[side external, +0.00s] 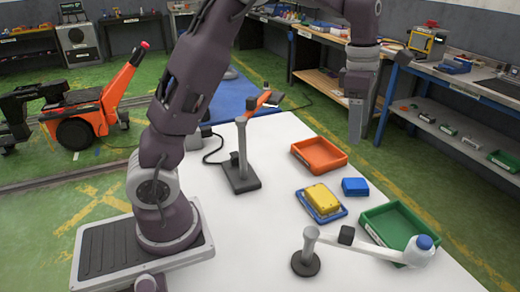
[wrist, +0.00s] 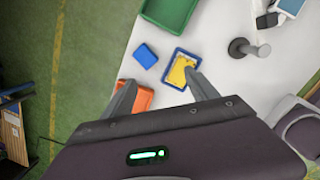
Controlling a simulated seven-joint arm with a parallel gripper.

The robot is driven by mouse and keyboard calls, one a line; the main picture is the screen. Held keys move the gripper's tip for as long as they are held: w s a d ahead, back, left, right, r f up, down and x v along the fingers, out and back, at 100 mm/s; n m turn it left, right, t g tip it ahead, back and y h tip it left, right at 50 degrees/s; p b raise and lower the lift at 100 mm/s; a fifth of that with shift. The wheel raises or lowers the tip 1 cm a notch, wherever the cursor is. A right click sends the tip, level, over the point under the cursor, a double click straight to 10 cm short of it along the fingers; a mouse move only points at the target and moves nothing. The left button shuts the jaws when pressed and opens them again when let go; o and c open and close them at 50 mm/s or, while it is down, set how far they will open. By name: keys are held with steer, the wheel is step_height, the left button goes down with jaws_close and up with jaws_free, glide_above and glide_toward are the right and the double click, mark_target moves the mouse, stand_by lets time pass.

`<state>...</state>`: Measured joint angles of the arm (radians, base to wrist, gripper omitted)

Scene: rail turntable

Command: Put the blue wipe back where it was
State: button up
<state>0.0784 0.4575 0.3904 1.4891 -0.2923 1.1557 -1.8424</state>
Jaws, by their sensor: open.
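The blue wipe (side external: 355,187) looks like a small folded blue block lying on the white table, between the orange tray and the green tray. It also shows in the wrist view (wrist: 145,55). Beside it a yellow wipe (side external: 322,198) lies on a shallow blue tray (side external: 305,204); both are in the wrist view too, the yellow piece (wrist: 178,72) inside the blue rim (wrist: 168,78). My gripper (side external: 356,138) is high above the table, apart from everything. In the wrist view its two fingers (wrist: 163,95) are spread with nothing between them.
An orange tray (side external: 341,162) and a green tray (side external: 412,213) stand on the table. Another post with an orange-tipped arm (side external: 242,150) stands left. The table's front middle is clear.

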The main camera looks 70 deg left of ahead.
steer(key=s+d+r+m+t, duration=0.25)
steer(key=s+r+m, duration=0.45)
steer(key=s+m, duration=0.4)
steer(key=s+d+f+m+t, duration=0.1)
steer(key=s+m, duration=0.6)
steer(key=s, duration=0.2)
steer(key=s+d+f+m+t, duration=0.1)
steer(key=s+d+f+m, duration=0.1)
steer(key=s+m, duration=0.5)
steer(key=shift+s+f+y, duration=0.3)
steer(key=shift+s+y, duration=0.1)
steer(key=shift+s, duration=0.8)
